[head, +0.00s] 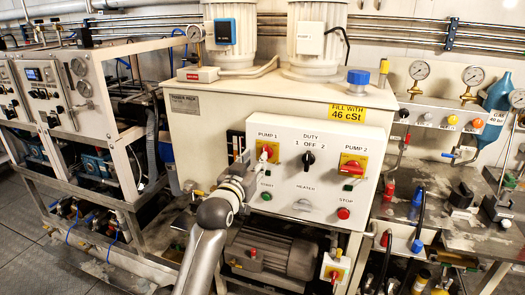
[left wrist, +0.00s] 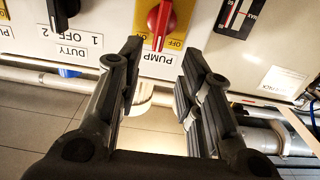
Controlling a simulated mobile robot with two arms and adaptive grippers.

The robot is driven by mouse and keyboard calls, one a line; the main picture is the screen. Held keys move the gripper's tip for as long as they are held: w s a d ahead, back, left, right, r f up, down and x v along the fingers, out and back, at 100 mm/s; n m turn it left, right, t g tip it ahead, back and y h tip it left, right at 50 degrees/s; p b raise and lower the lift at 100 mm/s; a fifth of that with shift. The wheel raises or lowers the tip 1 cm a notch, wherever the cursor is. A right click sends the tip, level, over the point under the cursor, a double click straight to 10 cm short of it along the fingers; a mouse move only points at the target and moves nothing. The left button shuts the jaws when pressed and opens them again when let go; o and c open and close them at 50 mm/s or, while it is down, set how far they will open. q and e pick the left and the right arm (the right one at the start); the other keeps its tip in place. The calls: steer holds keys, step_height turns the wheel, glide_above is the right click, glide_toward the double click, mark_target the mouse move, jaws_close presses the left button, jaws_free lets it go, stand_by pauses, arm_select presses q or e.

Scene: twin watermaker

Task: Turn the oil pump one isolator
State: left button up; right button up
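The pump one isolator is a red rotary knob on a yellow plate (head: 265,151), below the PUMP 1 label on the white control panel. The red knob (left wrist: 161,20) also shows upside down at the top of the left wrist view, beyond and between my fingertips. My left gripper (head: 243,166) is just left of and in front of the isolator, partly overlapping its plate. In the left wrist view the two fingers (left wrist: 158,62) stand wide apart with nothing between them. No contact with the knob shows. My right gripper is not in view.
The black duty selector (head: 308,158) and the red PUMP 2 isolator (head: 352,167) are to the right on the same panel. START and STOP buttons (head: 343,213) sit below. A grey motor (head: 270,254) is under the panel. A black level gauge (left wrist: 240,14) is beside the isolator.

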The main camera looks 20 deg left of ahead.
mark_target(264, 150)
arm_select(q)
steer(key=shift+w+d+p, duration=0.15)
steer(key=shift+w+p, duration=0.2)
steer(key=shift+w, duration=1.55)
steer(key=shift+w+d+p, duration=0.1)
steer(key=shift+w+p, duration=0.2)
steer(key=shift+w, duration=1.6)
jaws_close()
